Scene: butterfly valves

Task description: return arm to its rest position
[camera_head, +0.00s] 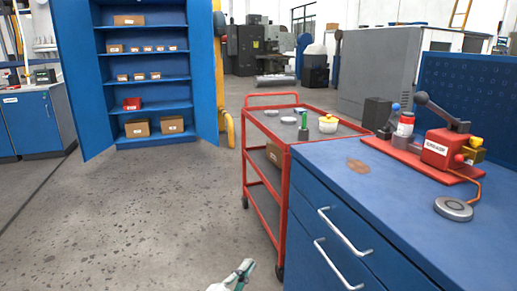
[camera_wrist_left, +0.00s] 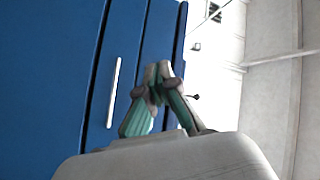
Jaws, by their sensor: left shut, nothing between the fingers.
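My left gripper (camera_head: 244,270) shows at the bottom edge of the head view, low in front of the blue workbench (camera_head: 330,180) and apart from it. In the left wrist view its two green-and-grey fingers (camera_wrist_left: 157,75) come together at the tips, with nothing between them. Behind the fingers is a blue drawer front with a pale handle (camera_wrist_left: 113,92). The rest of my left arm is out of the head view. My right gripper is in neither view.
A red trolley (camera_head: 290,152) with several small items stands beside the workbench. A red valve fixture (camera_head: 436,150) and a round grey disc (camera_head: 453,208) are on the bench top. A blue open cabinet (camera_head: 152,78) stands at the back left. The grey floor (camera_head: 130,225) at left is clear.

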